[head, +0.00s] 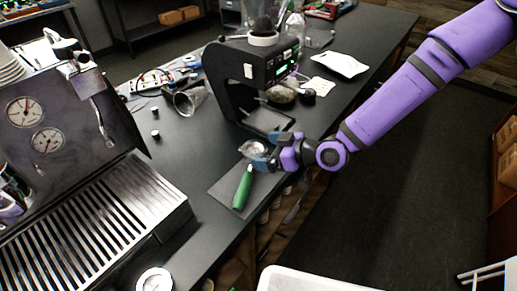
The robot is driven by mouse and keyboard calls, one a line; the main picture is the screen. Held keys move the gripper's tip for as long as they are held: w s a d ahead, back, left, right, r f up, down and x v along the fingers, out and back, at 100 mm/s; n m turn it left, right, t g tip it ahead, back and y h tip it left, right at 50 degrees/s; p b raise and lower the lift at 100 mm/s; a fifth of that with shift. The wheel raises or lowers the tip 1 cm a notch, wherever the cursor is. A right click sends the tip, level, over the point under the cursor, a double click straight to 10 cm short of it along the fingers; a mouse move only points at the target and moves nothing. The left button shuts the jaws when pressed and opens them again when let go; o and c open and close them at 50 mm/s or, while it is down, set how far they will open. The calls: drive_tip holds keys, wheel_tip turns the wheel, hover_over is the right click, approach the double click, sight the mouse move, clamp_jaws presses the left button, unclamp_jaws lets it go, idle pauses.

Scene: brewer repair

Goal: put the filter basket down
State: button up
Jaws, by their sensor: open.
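A round silver metal piece (252,148), which looks like the filter basket or the portafilter head, is beside my gripper at the counter's front edge. I cannot tell whether the basket sits inside the head. A green handle (243,188) extends from just below it, lying over a dark grey mat (228,205). My gripper (264,153) is open, with its blue fingertips close to the right side of the metal piece. The fingers partly hide that side, and I cannot tell whether they touch it.
A black grinder (225,82) stands just behind my gripper. An espresso machine with a slatted drip tray (90,225) fills the left. A tipped clear glass (191,101) and tools lie behind. A white tray (300,280) is at the bottom. The counter left of the mat is clear.

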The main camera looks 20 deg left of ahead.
drive_tip(key=v, duration=0.7)
drive_tip(key=shift+s+d+f, duration=0.1)
drive_tip(key=shift+d, duration=0.1)
drive_tip(key=w+d+r+m+t+h, duration=0.25)
drive_tip(key=d+r+h, duration=0.4)
drive_tip(key=d, duration=0.45)
drive_tip(key=w+d+r+m+t+h, duration=0.1)
drive_tip(key=d+r+m+h, duration=0.5)
drive_tip(key=d, duration=0.5)
drive_tip(key=s+d+r+m, duration=0.3)
drive_tip(key=s+d+r, duration=0.3)
drive_tip(key=s+r, duration=0.2)
drive_tip(key=s+d+r+m, duration=0.4)
drive_tip(key=s+d+r, duration=0.2)
drive_tip(key=s, duration=0.6)
wheel_tip(320, 180, up, 2)
drive_tip(key=shift+d+r+g+h, duration=0.25)
drive_tip(key=shift+g+h, duration=0.1)
drive_tip(key=shift+g, duration=0.1)
